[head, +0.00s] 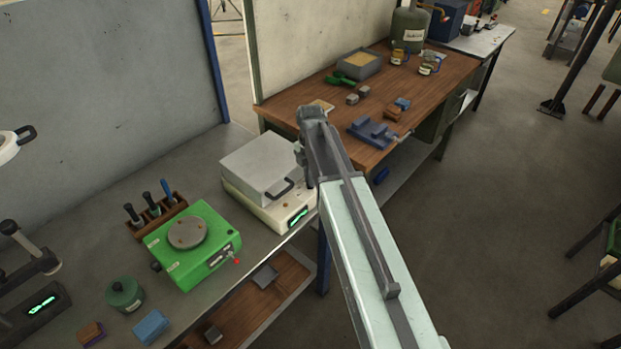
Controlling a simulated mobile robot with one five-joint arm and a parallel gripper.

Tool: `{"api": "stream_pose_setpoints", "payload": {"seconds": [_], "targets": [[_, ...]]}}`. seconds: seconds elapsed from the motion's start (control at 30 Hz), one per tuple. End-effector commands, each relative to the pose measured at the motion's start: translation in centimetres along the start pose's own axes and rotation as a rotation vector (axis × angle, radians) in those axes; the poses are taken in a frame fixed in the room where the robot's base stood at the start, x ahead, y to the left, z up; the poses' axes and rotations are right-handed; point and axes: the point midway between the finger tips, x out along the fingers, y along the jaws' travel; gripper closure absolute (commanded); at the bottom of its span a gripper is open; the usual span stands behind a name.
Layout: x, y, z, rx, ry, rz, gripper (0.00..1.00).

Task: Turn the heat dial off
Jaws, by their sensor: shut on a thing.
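The billet furnace (262,172) is a low white box with a grey lid, a dark handle and a lit green display (298,216) on its front. It stands at the right end of the grey bench. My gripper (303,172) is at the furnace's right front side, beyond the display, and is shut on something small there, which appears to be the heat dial. The dial itself and most of the fingertips are hidden behind my wrist and arm, so I cannot read its setting.
A green machine with a round plate (190,236) stands left of the furnace, with a tool rack (154,212) behind it. A wooden workbench (300,98) holds a blue vise (371,133) and a sand tray (360,64).

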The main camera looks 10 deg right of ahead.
Motion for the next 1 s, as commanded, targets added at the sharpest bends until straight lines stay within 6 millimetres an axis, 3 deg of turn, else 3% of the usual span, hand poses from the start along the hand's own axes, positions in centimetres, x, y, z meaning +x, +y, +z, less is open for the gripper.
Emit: {"api": "stream_pose_setpoints", "payload": {"seconds": [0.33, 0.37, 0.4, 0.43, 0.77, 1.0], "targets": [[0.0, 0.0, 0.1, -0.003, -0.003, -0.001, 1.0], [0.0, 0.0, 0.1, -0.003, -0.003, -0.001, 0.83], [0.0, 0.0, 0.1, -0.003, -0.003, -0.001, 0.72], [0.0, 0.0, 0.0, -0.003, -0.003, -0.001, 0.69], [-0.2, 0.0, 0.0, -0.003, -0.001, 0.0, 0.69], [-3.1, 0.0, -0.1, -0.003, -0.001, -0.001, 0.69]]}}
